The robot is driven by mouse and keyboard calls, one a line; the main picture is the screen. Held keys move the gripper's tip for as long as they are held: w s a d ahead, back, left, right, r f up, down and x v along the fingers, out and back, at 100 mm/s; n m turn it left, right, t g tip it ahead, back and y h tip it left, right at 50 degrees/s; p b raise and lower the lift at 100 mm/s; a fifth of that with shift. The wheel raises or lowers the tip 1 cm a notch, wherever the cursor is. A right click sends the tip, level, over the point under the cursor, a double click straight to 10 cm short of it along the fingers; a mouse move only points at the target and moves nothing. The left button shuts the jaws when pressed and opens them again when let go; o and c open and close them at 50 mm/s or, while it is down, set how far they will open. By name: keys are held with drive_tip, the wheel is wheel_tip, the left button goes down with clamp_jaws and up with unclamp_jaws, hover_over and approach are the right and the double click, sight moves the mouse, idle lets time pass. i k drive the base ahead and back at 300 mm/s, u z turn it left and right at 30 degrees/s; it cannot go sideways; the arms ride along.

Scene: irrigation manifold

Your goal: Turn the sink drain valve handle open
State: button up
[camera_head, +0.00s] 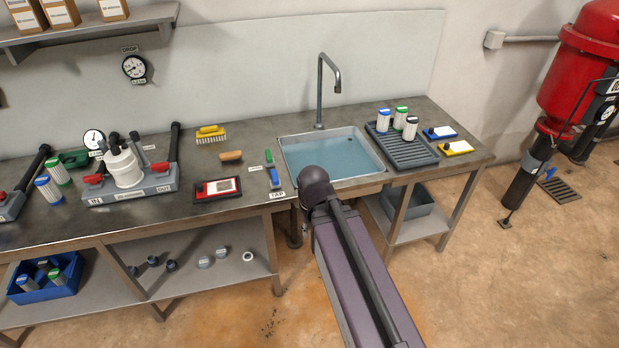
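The sink (374,170) is set in the metal bench and holds bluish water. A grey gooseneck faucet (321,90) stands behind it. A dark vertical pipe (295,228) shows under the bench at the sink's front left. I cannot make out a drain valve handle; my arm covers part of the area below the sink. A small blue and green piece (273,177) is left of the sink, above a label reading TAP (277,195). My purple arm reaches up from the bottom to a dark rounded joint at the sink's front edge. My gripper is not visible.
Left of the sink are a red-framed device (218,189), a yellow brush (211,134) and a manifold with a white filter (124,166). A dark drying rack (426,157) with several cartridges is right. A lower shelf (190,278) holds small parts. Floor at lower right is clear.

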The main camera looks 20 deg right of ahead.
sight(270, 160)
drive_tip(key=k, duration=1.35)
drive_tip(key=z, duration=0.6)
drive_tip(key=i, duration=2.3)
drive_tip(key=u, duration=0.6)
